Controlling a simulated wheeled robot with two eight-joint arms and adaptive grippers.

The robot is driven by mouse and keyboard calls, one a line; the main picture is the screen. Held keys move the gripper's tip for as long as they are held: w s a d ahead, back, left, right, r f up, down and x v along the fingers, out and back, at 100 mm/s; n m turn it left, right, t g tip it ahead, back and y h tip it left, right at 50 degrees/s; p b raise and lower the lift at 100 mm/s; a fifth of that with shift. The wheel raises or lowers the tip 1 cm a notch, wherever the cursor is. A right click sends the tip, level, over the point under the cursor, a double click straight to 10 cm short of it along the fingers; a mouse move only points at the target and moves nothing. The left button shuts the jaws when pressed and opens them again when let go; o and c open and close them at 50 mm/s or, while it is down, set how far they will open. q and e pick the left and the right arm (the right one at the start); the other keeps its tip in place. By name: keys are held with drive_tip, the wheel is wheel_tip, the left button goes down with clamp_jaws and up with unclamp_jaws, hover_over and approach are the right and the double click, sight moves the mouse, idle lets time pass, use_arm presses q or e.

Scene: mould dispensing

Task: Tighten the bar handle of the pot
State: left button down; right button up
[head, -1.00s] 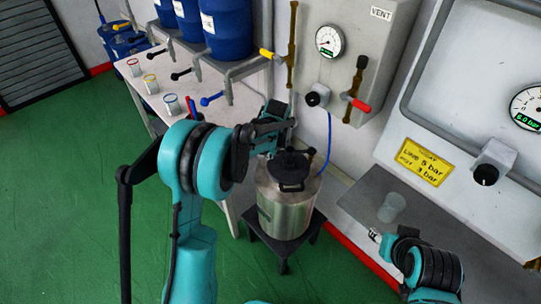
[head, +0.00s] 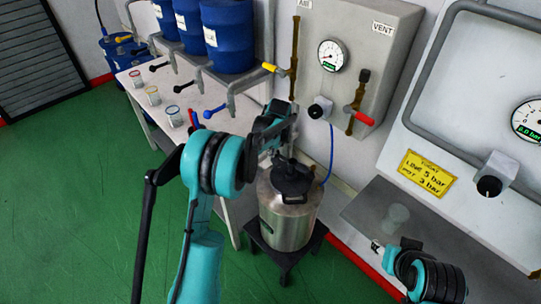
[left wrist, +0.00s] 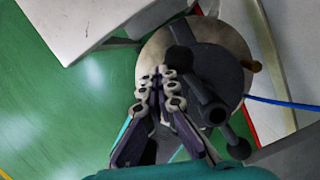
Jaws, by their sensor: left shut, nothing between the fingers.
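The pot (head: 287,225) is a silver metal cylinder on a dark stand, in the middle of the head view. Its dark lid (head: 291,179) carries the black bar handle, also seen in the left wrist view (left wrist: 205,98), where it runs across the lid and ends in a round knob at lower right. My left gripper (left wrist: 164,72) is shut and empty, its fingertips over the lid, left of the bar; I cannot tell if they touch. In the head view, my left arm partly hides the gripper. My right gripper (head: 378,247) shows small at lower right; its jaw state is unclear.
The gauge box (head: 362,60) is on the wall. A translucent cup (head: 396,216) stands on the grey shelf at right.

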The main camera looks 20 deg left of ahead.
use_arm(q)
drive_tip(key=shift+w, duration=0.35)
drive_tip(key=shift+s+d, duration=0.1)
drive_tip(key=shift+d, duration=0.05)
idle(0.4)
